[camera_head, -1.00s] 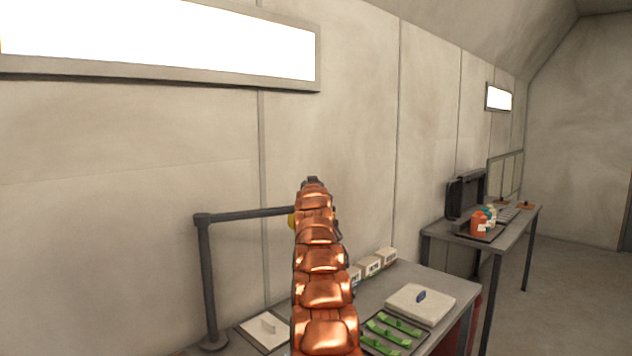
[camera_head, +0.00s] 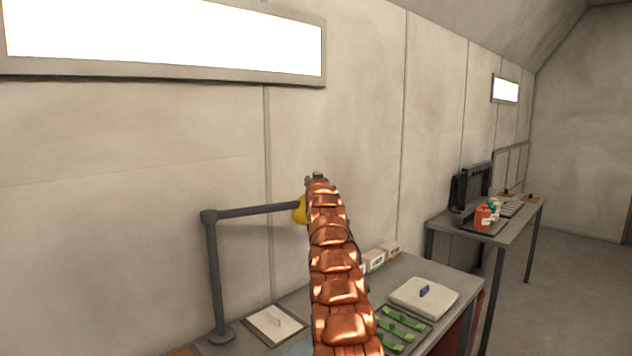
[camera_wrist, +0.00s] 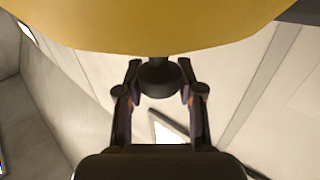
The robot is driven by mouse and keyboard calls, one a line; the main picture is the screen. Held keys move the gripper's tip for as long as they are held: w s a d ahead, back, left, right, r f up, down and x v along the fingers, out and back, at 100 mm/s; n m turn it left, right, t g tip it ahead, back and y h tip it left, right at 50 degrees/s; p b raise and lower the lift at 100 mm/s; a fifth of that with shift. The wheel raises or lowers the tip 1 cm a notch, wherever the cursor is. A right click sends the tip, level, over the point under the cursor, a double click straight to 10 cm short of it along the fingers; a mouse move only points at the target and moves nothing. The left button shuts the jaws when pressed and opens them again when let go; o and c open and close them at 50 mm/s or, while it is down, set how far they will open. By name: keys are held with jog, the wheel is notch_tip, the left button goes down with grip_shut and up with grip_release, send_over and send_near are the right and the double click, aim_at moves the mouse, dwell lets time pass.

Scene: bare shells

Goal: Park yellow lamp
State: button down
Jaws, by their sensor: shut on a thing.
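The lamp has a grey post (camera_head: 214,275) on a round base, a level grey arm (camera_head: 258,211) and a yellow head (camera_head: 299,212). In the head view the yellow head is partly hidden behind my copper-coloured arm. In the wrist view the yellow shade (camera_wrist: 155,25) fills the top, with a dark round knob (camera_wrist: 160,78) below it. My gripper (camera_wrist: 160,72) has its two fingers on either side of this knob and is shut on it.
The lamp stands by the wall at the left of a grey table. A second table (camera_head: 470,232) stands farther right.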

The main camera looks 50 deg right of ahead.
jog(key=c, duration=0.7)
grip_release()
jog(key=shift+w+d+f, duration=0.1)
jog(key=shift+w, duration=0.05)
